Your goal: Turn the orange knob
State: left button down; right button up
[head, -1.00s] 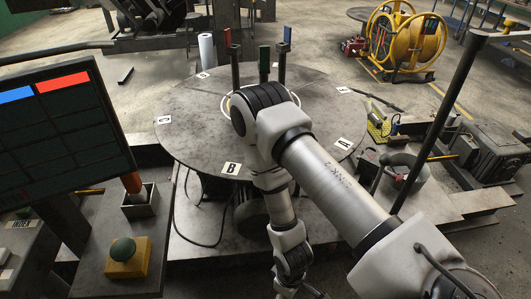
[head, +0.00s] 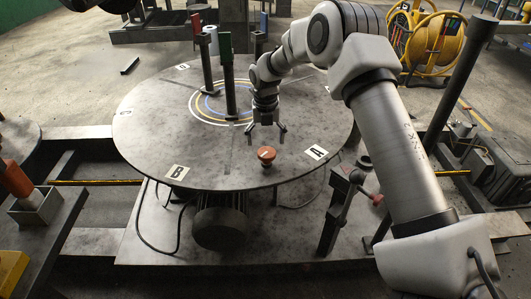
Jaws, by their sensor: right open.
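The orange knob (head: 266,154) stands on the round grey table (head: 150,135), near its front edge between the B and A labels. My right arm reaches in from the right, and my right gripper (head: 267,129) points down over the table. Its fingers are spread, with nothing between them. In the picture it is just above the knob and apart from it; the exact height gap is hard to judge. My left gripper is not in view.
Red, green and blue-topped posts (head: 226,70) stand on the table behind the gripper. A red-orange handle (head: 15,178) sits in a square holder at left. A lever with a red grip (head: 357,178) and a dark upright post (head: 460,85) are at right. The table's left side is clear.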

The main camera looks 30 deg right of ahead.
aim_at(267, 152)
jog(key=f, duration=0.4)
jog(key=shift+d+f, duration=0.35)
jog(key=shift+d, duration=0.05)
jog(key=shift+a+f, duration=0.1)
jog(key=shift+a, duration=0.15)
jog(key=c, duration=1.2)
jog(key=shift+o, duration=0.2)
jog(key=shift+m+p, duration=0.3)
